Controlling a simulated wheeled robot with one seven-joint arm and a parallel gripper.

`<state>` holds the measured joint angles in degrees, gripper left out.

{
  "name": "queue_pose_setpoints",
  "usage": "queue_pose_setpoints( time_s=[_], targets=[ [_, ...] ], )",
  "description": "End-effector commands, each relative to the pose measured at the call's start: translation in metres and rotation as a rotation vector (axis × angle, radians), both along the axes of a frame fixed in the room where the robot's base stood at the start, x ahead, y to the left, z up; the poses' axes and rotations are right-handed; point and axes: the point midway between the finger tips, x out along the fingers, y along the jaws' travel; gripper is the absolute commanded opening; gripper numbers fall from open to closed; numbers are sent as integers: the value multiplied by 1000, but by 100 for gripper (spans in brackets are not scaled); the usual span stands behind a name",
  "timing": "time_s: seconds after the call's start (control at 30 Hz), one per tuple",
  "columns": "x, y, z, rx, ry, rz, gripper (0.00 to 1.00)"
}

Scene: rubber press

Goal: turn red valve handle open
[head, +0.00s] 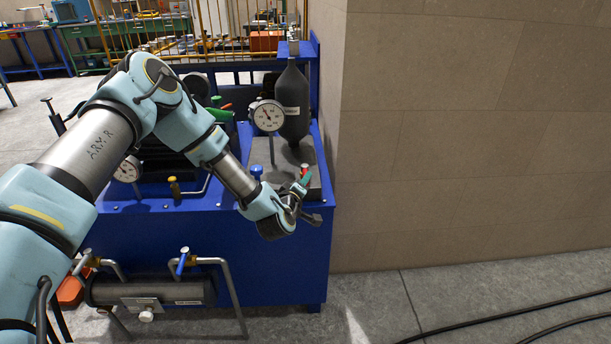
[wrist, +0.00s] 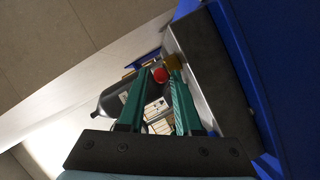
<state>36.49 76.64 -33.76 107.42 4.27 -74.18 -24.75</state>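The red valve handle (wrist: 160,75) shows as a small red round end in the gap between my fingertips in the wrist view. In the head view it is a small red piece (head: 305,170) at the right edge of the blue machine, right by my fingers. My gripper (head: 299,189) has green fingers, which stand apart in the wrist view (wrist: 160,72). I cannot tell whether either finger touches the handle. A brass-coloured fitting (wrist: 175,62) shows beside the right fingertip. The valve body is mostly hidden.
A dark grey bottle (head: 293,105) and a round dial gauge (head: 268,116) stand behind my gripper on the blue machine (head: 265,270). A blue-topped valve (head: 257,171) is left of it. A tiled wall (head: 440,140) rises close on the right.

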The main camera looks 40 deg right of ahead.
Motion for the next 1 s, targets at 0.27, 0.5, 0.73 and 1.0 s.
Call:
queue_pose_setpoints(
  time_s=[0.27,0.5,0.73,1.0],
  targets=[
    [13,-21,-5,1,0,1,33],
    [15,-23,-6,1,0,1,33],
    [15,-22,-6,1,0,0,14],
    [15,-22,-6,1,0,0,0]
  ],
)
